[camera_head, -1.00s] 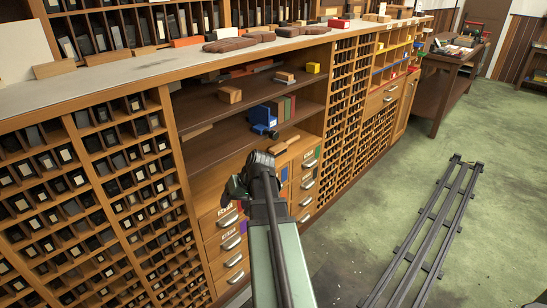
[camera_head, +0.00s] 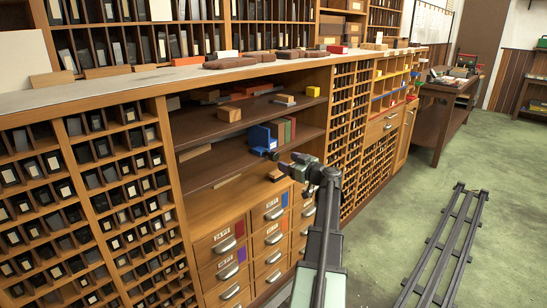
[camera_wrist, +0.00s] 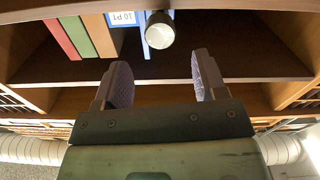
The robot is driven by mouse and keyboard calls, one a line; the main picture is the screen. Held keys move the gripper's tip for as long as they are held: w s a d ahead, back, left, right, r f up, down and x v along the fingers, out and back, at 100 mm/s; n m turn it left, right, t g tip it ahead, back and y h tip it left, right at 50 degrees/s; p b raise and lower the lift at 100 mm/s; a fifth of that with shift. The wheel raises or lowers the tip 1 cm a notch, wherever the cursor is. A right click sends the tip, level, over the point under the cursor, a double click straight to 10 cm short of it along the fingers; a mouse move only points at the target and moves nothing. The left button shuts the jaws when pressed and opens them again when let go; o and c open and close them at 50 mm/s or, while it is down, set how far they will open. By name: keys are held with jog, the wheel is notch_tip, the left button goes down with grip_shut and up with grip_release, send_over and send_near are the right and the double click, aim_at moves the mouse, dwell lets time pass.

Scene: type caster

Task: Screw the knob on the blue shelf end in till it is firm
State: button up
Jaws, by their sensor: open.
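The blue shelf end (camera_head: 261,136) stands on the middle open shelf of the cabinet, against a short row of books (camera_head: 287,130). A dark knob (camera_head: 273,155) is at its lower front. In the wrist view the knob (camera_wrist: 160,30) shows as a round pale face with a dark rim, in front of a narrow strip of blue. My gripper (camera_head: 288,162) is just right of the knob in the head view. In the wrist view its two fingers (camera_wrist: 163,78) are spread and empty, with the knob beyond the tips, about between them and apart from both. The knob's thread is hidden.
Wooden blocks (camera_head: 230,113) and a yellow block (camera_head: 313,91) sit on the shelf above. Drawers with metal pulls (camera_head: 226,245) are below. Cabinet uprights flank the opening. The green floor (camera_head: 395,215) holds a dark rail (camera_head: 445,240) at right.

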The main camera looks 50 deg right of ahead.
aim_at(276, 157)
jog(key=w, duration=0.8)
jog(key=shift+d, duration=0.35)
jog(key=shift+c, duration=0.2)
jog(key=c, duration=0.9)
